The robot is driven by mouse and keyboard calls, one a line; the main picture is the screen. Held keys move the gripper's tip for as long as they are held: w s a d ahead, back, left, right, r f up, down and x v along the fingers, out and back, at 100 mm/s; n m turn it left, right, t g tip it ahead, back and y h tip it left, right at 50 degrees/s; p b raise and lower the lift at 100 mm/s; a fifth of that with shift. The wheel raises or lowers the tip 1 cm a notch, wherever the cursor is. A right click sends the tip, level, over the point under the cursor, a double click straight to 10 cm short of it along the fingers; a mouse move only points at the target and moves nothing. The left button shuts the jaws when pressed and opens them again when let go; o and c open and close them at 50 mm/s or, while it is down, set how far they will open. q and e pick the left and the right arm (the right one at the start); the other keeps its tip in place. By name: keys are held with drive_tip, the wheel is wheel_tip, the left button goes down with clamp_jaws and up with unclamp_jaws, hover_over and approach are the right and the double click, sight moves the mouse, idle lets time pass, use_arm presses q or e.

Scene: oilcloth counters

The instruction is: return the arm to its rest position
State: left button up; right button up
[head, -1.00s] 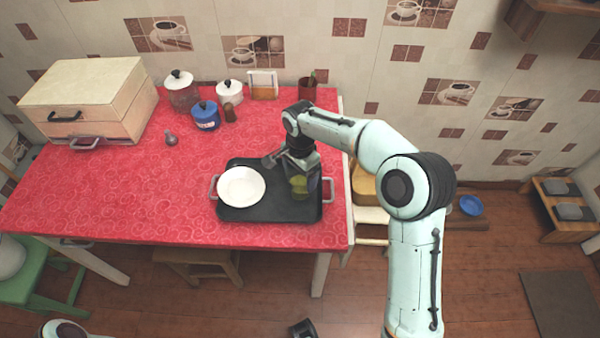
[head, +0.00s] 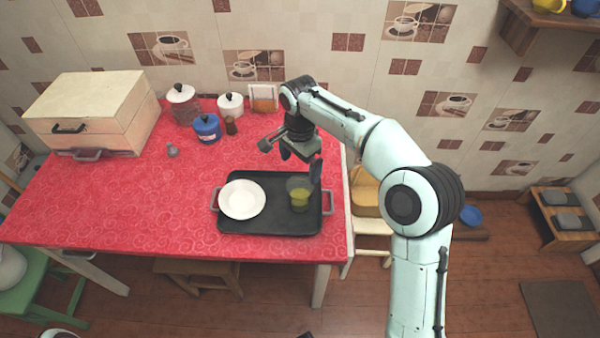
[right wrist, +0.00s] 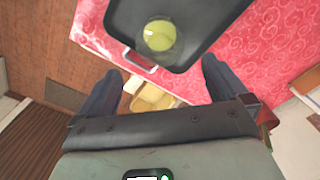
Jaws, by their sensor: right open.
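My right gripper (head: 291,158) is open and empty, raised above the back right part of the red table. In the right wrist view its two dark fingers (right wrist: 160,88) are spread wide with nothing between them. A glass with yellow-green contents (head: 299,198) stands on the right side of the black tray (head: 264,228), apart from the gripper. The glass also shows in the right wrist view (right wrist: 159,36), beyond the fingers. A white plate (head: 242,199) lies on the tray's left side.
The red table (head: 110,205) holds a wooden box (head: 90,110), a blue jar (head: 206,128), white-lidded jars (head: 230,104) and a napkin holder (head: 263,98) at the back. A chair (head: 367,200) stands at the table's right side. The table's left front is clear.

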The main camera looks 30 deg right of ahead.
drive_tip(key=shift+r, duration=0.9)
drive_tip(key=shift+r, duration=0.1)
